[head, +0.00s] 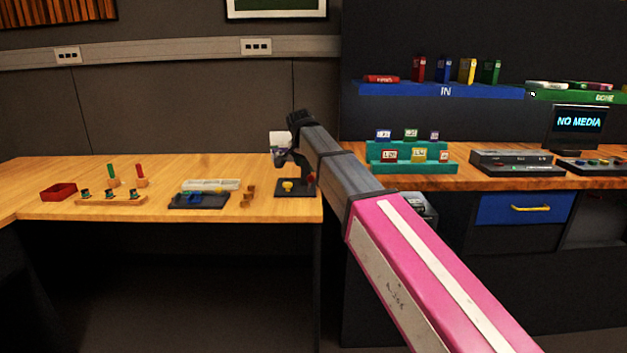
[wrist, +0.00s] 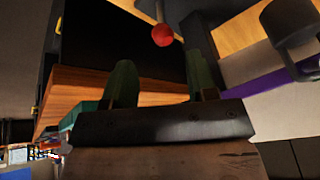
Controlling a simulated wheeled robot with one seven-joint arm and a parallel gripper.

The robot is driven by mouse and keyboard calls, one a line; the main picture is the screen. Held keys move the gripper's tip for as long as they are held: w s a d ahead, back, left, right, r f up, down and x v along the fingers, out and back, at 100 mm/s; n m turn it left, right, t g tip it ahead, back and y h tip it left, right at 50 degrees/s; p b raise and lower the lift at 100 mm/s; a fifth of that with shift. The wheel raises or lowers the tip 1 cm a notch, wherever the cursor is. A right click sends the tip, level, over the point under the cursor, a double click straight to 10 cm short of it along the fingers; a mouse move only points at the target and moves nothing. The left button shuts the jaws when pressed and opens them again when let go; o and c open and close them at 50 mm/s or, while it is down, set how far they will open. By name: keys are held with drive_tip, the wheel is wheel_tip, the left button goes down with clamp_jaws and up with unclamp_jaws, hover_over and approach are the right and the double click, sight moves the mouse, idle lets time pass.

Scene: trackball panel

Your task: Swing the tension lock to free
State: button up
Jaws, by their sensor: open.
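The trackball panel (head: 290,194) is a small dark plate near the right end of the light wooden desk. It carries a yellow round part (head: 288,185) and a red knob (head: 311,178) at its right side. I cannot tell for sure which part is the tension lock; the red knob may be its handle. In the wrist view the red knob (wrist: 162,35) is a round ball beyond the fingertips, apart from them. My gripper (wrist: 162,75) is open, with two dark green fingers and nothing between them. In the head view it is above the panel, partly hidden by my arm.
Left of the panel are small brown blocks (head: 249,195), a dark tray (head: 198,200), a wooden rack (head: 110,199) and a red box (head: 59,192). A second desk (head: 455,180) with a teal stand (head: 411,165) lies right, across a gap.

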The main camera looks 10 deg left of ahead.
sight(309, 178)
drive_tip(key=x, duration=1)
drive_tip(key=shift+w+f, duration=0.25)
drive_tip(key=shift+f, duration=0.05)
